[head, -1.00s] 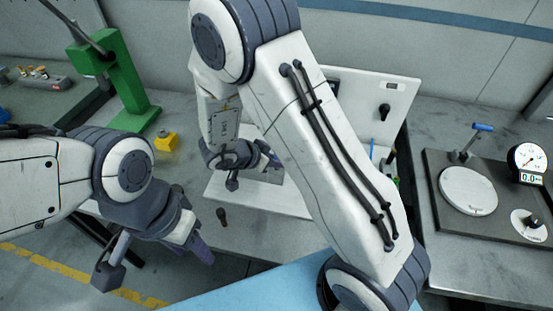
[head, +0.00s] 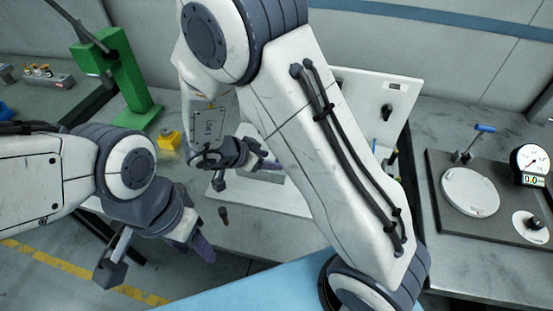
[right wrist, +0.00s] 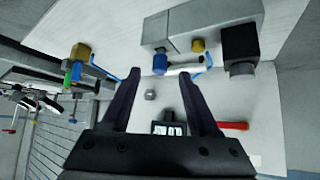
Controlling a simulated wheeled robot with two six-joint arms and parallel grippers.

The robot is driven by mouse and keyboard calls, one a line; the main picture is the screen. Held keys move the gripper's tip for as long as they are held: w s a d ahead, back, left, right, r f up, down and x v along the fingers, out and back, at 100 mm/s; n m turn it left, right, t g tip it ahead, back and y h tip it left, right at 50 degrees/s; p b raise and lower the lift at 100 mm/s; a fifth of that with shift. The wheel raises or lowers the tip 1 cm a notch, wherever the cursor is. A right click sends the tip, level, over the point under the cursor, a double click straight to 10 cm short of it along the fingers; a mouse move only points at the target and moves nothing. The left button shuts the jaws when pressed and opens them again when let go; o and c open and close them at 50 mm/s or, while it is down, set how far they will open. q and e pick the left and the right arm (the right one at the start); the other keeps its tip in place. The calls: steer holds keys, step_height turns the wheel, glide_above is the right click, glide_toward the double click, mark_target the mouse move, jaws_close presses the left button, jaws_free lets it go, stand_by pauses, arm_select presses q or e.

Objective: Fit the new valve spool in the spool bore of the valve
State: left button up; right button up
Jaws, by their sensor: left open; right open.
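In the right wrist view a grey block (right wrist: 188,25), which looks like the valve, stands on a white panel. Below it are a blue cap (right wrist: 160,63) and a pale rod (right wrist: 184,69); I cannot tell whether the rod is the spool. My right gripper (right wrist: 160,88) is open and empty, its two dark fingers apart and pointing towards these parts. In the head view my right gripper (head: 267,166) is over the white fixture, and my arm hides most of the valve. My left gripper (head: 202,247) is open, low at the left, away from the fixture.
A yellow block (head: 170,140) and green stand (head: 128,75) are at the left. A black plate (head: 440,215) with a round disc and dial gauge (head: 530,163) is at the right. A red-handled part (right wrist: 234,126) lies on the panel.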

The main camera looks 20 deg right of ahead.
steer(key=v, duration=0.5)
steer(key=shift+r, duration=0.1)
stand_by(0.3)
